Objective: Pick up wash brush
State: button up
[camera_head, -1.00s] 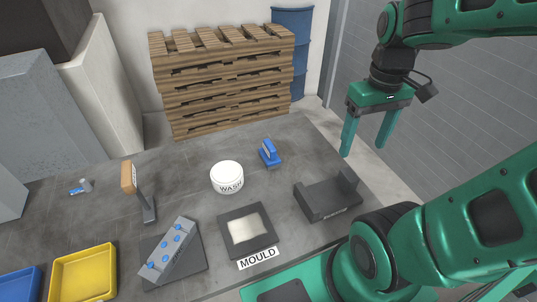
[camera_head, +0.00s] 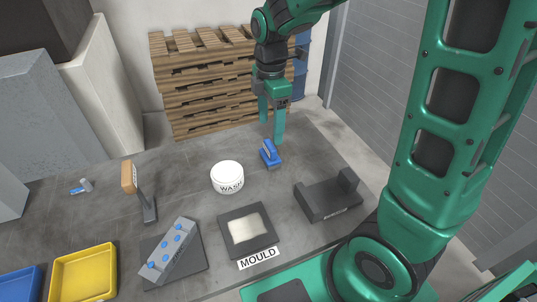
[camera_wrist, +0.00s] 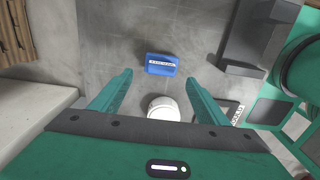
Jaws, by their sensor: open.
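The wash brush is most likely the blue block-shaped brush (camera_head: 270,155) with a label, lying on the grey table right of the white WASH tub (camera_head: 227,178). In the wrist view the blue brush (camera_wrist: 161,65) lies ahead of the fingertips, roughly centred between them, with the tub (camera_wrist: 164,108) nearer. My gripper (camera_head: 271,132) is open and empty, with its green fingers above and just behind the brush, apart from it. Both fingers also show in the wrist view (camera_wrist: 160,92).
A dark grey holder (camera_head: 328,196) stands right of the brush. The MOULD block (camera_head: 265,243), a grey part with blue knobs (camera_head: 184,238), a wooden-handled tool (camera_head: 129,177) and a yellow tray (camera_head: 53,277) lie nearer or left. Stacked pallets (camera_head: 221,85) rise behind the table.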

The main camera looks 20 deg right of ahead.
aim_at(270, 144)
jog(key=shift+s+f, duration=0.15)
jog(key=shift+f, duration=3.85)
jog(key=c, duration=1.3)
